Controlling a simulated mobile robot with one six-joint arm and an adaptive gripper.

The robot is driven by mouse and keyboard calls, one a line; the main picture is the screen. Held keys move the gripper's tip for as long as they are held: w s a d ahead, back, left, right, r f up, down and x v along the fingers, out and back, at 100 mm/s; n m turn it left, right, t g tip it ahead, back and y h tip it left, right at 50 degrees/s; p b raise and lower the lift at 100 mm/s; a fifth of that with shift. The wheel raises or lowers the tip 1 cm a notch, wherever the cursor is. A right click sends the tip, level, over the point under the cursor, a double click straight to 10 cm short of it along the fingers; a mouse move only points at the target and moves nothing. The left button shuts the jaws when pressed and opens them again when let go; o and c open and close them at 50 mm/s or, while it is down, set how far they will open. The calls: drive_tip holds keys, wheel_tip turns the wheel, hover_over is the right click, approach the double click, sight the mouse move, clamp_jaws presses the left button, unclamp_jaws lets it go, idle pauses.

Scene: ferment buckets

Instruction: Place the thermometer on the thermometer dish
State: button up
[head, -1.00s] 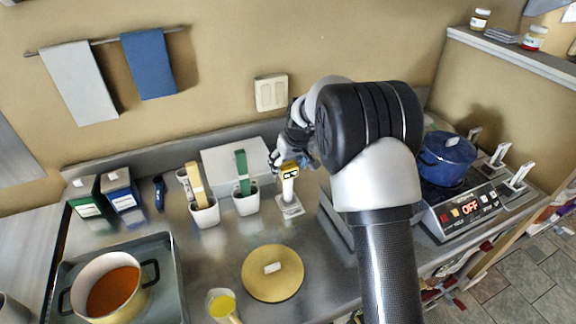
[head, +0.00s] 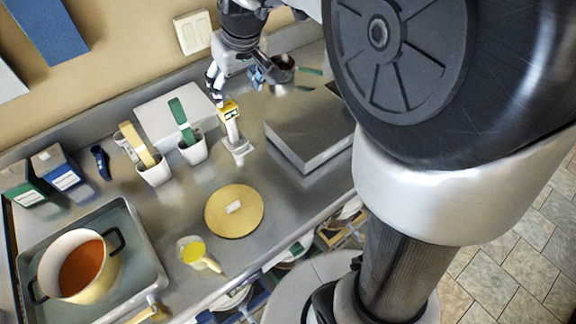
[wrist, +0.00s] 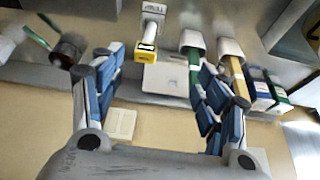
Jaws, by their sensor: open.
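The thermometer (head: 230,110) has a yellow head with a dark display and a white stem. It stands upright on a small pale square base (head: 238,148) on the steel counter. I cannot tell whether this base is the thermometer dish. My gripper (head: 237,88) is open, close behind and above the yellow head, with its fingers spread. In the wrist view the thermometer head (wrist: 146,50) appears between the open fingers (wrist: 157,62), toward the left one, and apart from both. Nothing is held.
White holders with a green-handled tool (head: 183,120) and a wooden-handled tool (head: 137,143) stand left of the thermometer. A steel box (head: 308,128) is right of it. A round yellow disc (head: 234,211) and a yellow-filled cup (head: 194,253) lie in front. A pot (head: 82,264) sits in a tray.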

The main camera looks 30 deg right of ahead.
drive_tip(key=s+m, duration=0.1)
drive_tip(key=s, duration=2.6)
drive_tip(key=shift+f+m+h, duration=0.2)
drive_tip(key=shift+m+h, duration=0.1)
wheel_tip(320, 180, down, 3)
drive_tip(key=b, duration=0.2)
drive_tip(key=shift+r+b, duration=0.2)
drive_tip(key=shift+b, duration=0.15)
